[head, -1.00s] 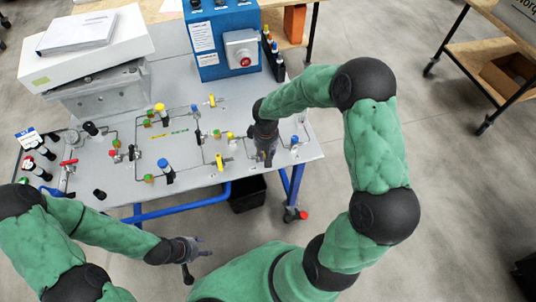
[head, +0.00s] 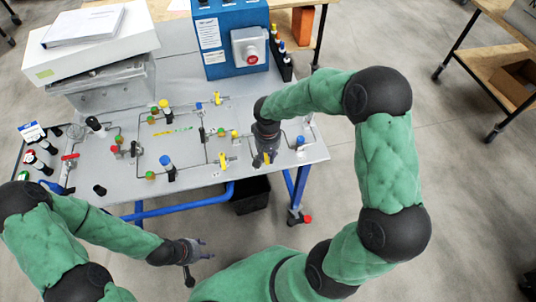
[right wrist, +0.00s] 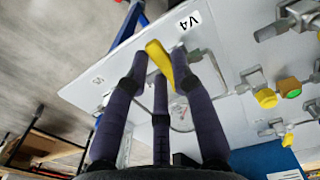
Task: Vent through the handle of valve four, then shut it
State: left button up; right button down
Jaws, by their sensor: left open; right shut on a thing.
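The yellow handle of valve four (right wrist: 161,61) sits between the fingers of my right gripper (right wrist: 159,58) in the right wrist view, beside a white "V4" label (right wrist: 188,22). My right gripper (head: 263,161) is shut on this handle at the right part of the grey panel. A bit of yellow shows at its fingertips in the head view, and the fingers hide much of the valve body. My left gripper (head: 200,249) is open and empty, in front of the panel's near edge and apart from it.
The grey panel (head: 215,180) carries thin pipes, other yellow handles (head: 223,161) and several coloured knobs. A blue box with a red button (head: 251,59) stands at the panel's back. A white box (head: 85,50) is at the back left.

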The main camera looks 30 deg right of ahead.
jog(key=shift+w, duration=0.1)
jog(key=c, duration=1)
grip_release()
jog(key=shift+c, duration=0.2)
notch_tip(320, 180, up, 12)
